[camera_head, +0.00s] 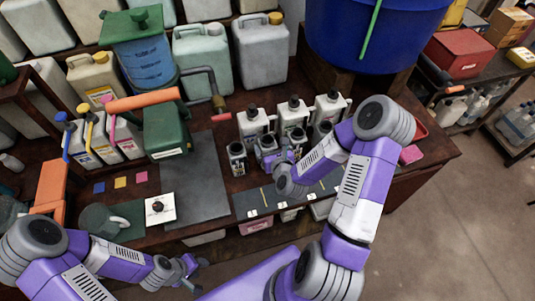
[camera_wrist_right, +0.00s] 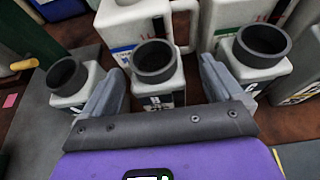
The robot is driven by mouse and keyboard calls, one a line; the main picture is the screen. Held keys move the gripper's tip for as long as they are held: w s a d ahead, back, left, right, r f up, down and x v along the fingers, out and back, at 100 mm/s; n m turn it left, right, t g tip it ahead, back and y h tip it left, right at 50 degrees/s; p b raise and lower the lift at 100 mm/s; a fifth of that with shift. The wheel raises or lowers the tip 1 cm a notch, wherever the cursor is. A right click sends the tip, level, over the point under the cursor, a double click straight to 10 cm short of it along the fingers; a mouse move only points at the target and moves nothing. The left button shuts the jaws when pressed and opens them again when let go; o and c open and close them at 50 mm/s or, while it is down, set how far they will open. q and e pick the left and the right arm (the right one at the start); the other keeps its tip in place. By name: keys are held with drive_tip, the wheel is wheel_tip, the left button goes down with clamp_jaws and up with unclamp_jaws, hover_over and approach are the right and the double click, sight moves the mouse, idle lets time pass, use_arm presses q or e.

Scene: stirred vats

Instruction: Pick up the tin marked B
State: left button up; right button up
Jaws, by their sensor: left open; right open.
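Small pale tins with dark round collars stand in a row on the bench. One tin (camera_head: 237,160) shows at the left of the row in the head view. In the right wrist view there is a left tin (camera_wrist_right: 71,86), a middle tin (camera_wrist_right: 155,72) and a right tin (camera_wrist_right: 262,58). My left gripper (camera_head: 190,272) is open and empty at the bench's front edge.
White jugs (camera_head: 293,117) with black caps stand close behind the tins. A dark strip (camera_head: 268,198) with white tags lies in front. A bare grey mat (camera_head: 197,185) lies left of the tins.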

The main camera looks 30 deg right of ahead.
drive_tip(key=x, duration=0.4)
drive_tip(key=shift+w+a+r, duration=0.1)
drive_tip(key=shift+w, duration=0.3)
drive_tip(key=shift+c, duration=0.2)
drive_tip(key=c, duration=1.3)
